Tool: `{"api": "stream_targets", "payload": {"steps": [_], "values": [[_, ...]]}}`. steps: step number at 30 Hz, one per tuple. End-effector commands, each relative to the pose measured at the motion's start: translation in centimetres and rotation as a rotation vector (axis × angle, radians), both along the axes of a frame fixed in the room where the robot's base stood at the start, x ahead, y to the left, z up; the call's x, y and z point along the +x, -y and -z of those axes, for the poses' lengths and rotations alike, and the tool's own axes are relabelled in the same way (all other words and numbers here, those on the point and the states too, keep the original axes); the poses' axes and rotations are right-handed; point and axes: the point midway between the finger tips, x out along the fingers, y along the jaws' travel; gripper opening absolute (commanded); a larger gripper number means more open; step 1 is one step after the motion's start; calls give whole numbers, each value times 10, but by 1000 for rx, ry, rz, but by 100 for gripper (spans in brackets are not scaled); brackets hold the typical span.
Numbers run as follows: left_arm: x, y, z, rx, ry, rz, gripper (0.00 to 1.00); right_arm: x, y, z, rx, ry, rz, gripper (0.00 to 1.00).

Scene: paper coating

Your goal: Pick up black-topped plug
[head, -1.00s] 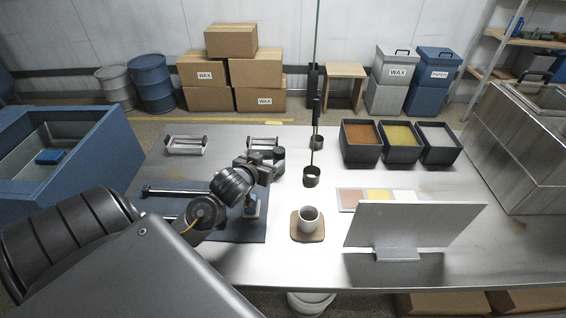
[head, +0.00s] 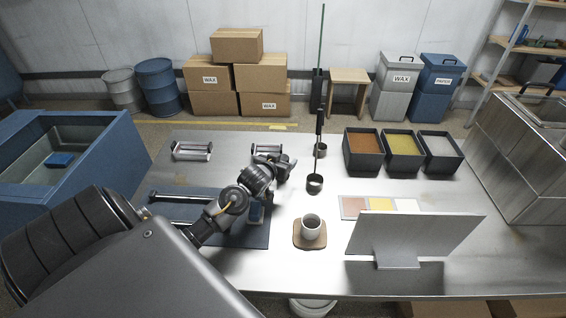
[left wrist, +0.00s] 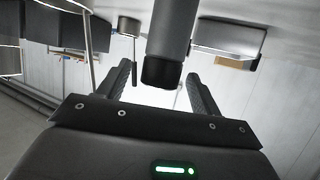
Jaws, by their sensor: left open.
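The black-topped plug (left wrist: 163,50) shows in the left wrist view as a grey cylinder with a black end, in the gap between the finger pads. In that view it hangs down from the top edge, as the picture is upside down. My left gripper (left wrist: 160,85) is open, with a finger on each side of the plug and a visible gap to each. In the head view my left gripper (head: 286,166) is over the middle of the steel table, and I cannot make out the plug apart from it. My right gripper is not in view.
A ladle (head: 315,184) stands just right of the gripper. A cup (head: 311,226) sits on a brown coaster (head: 322,240) in front. Two roller stands (head: 192,150) (head: 268,149) lie behind. A grey panel (head: 415,236) and colour bins (head: 363,163) are to the right.

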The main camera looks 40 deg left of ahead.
Motion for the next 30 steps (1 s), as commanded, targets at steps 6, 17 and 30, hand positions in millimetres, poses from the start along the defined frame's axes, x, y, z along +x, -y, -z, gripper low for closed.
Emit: {"api": "stream_targets", "payload": {"steps": [6,17,30], "values": [[7,-2,4,0,0,0,65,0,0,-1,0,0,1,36],[7,-2,4,0,0,0,34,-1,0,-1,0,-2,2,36],[7,-2,1,0,1,0,15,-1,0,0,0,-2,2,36]]}}
